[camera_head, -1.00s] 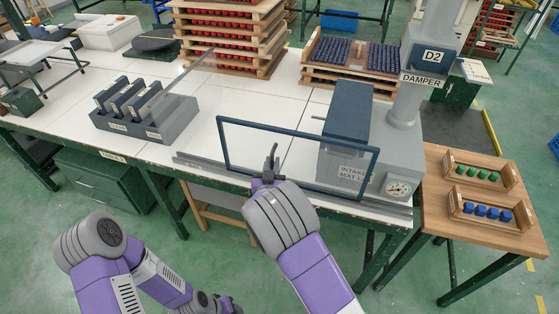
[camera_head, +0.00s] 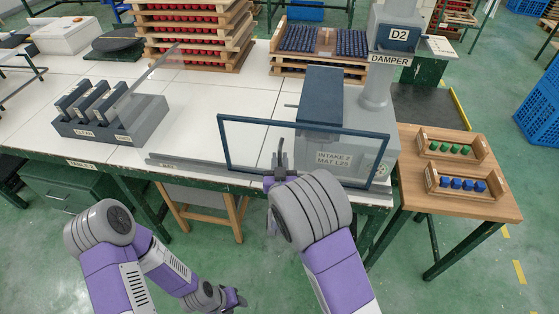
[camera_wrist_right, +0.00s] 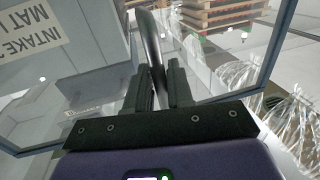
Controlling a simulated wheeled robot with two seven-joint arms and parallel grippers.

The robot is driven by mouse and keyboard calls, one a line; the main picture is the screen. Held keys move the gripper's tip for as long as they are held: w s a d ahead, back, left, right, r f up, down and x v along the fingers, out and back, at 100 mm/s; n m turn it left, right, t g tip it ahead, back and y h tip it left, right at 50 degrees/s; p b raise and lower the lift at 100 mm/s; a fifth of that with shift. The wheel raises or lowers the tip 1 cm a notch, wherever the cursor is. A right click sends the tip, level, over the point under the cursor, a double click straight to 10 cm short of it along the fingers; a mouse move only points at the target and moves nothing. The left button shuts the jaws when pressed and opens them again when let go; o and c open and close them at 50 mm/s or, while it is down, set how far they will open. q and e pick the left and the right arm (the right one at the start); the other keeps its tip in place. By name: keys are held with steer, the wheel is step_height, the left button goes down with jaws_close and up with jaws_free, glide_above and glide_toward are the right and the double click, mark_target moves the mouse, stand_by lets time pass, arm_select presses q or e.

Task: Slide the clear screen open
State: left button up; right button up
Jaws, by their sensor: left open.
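The clear screen (camera_head: 219,143) is a see-through panel in a dark blue frame, upright at the table's front edge. It stands in front of the grey intake unit (camera_head: 322,95), covering its label and gauge. My right gripper (camera_head: 279,163) is at the screen's lower middle, shut on its upright dark handle (camera_wrist_right: 151,45); the handle runs between the fingers in the wrist view. My left gripper (camera_head: 236,298) is low in front of the table, open, empty and away from the screen.
A grey rail (camera_head: 185,163) runs along the table's front edge, bare to the left of the screen. A grey rack (camera_head: 112,122) stands at the left. A wooden side table (camera_head: 475,208) with trays of green and blue pieces is at the right.

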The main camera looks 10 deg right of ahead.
steer(key=shift+o, duration=0.8)
steer(key=s, duration=0.7)
steer(key=shift+s+a+p, duration=0.3)
steer(key=shift+a+p, duration=0.05)
steer(key=shift+a, duration=0.1)
steer(key=s+d+f+g+y, duration=0.1)
steer(key=s+d+f+g, duration=0.2)
steer(key=f, duration=0.7)
steer(key=s+d+f+g+y, duration=0.1)
steer(key=s+f+g, duration=0.4)
steer(key=f, duration=0.5)
steer(key=s+a+f+g+y, duration=0.1)
steer(key=s+f+g, duration=0.3)
steer(key=s, duration=0.4)
steer(key=s+a+f+m+g+y+p, duration=0.1)
steer(key=s+f+g+y, duration=0.2)
steer(key=s, duration=0.4)
steer(key=shift+s+a+f+g+y, duration=0.3)
steer(key=shift+s+f+g+y, duration=0.15)
steer(key=shift+g, duration=0.75)
